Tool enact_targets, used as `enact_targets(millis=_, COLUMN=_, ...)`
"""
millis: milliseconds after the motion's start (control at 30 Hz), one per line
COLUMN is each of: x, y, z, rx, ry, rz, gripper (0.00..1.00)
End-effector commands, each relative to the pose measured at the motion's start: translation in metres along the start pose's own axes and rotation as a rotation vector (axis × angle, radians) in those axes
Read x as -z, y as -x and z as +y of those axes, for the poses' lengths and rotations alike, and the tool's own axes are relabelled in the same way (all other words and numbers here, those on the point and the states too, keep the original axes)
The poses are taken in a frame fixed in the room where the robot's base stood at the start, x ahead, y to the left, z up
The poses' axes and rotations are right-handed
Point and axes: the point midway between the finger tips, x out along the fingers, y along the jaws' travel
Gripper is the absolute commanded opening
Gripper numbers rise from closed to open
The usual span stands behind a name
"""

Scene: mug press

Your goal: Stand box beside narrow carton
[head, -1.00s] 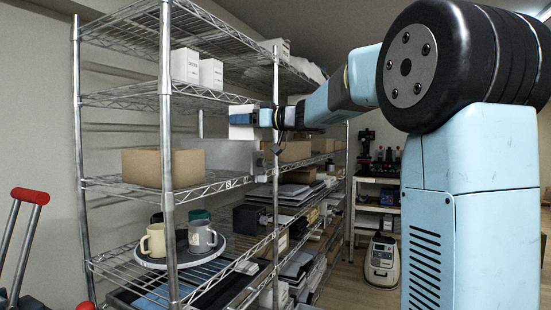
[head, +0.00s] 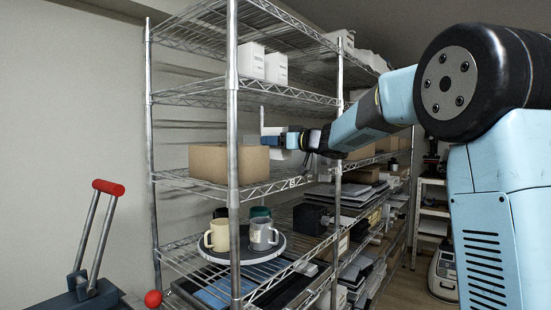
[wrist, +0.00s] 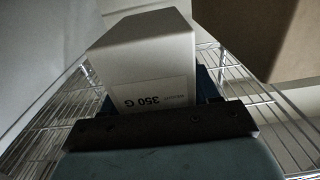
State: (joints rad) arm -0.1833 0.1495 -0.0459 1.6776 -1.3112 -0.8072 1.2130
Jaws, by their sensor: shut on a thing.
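My gripper (head: 284,139) is shut on a white box, between the wire shelving's front post and the middle post in the head view. The white box (wrist: 150,60) fills the middle of the wrist view, with a label reading "350 G" upside down there. Two white cartons stand side by side on the shelf above: a left one (head: 251,60) and a slightly lower right one (head: 276,69). I cannot tell which thing is the narrow carton.
An open brown cardboard box (head: 208,163) stands on the middle shelf, left of my gripper; brown cardboard also shows close by in the wrist view (wrist: 285,35). Mugs, including a cream one (head: 218,236), stand on a round tray below. The metal front post (head: 232,120) is close.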

Motion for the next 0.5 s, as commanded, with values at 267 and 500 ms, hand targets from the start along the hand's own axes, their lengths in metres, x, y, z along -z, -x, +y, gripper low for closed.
enact_targets(millis=267, x=-0.017, y=-0.014, z=-0.001, rx=0.001, ry=-0.002, rz=0.001, gripper=0.15)
enact_targets(millis=500, x=-0.046, y=-0.019, z=-0.001, rx=0.000, ry=-0.001, rz=0.000, gripper=0.15)
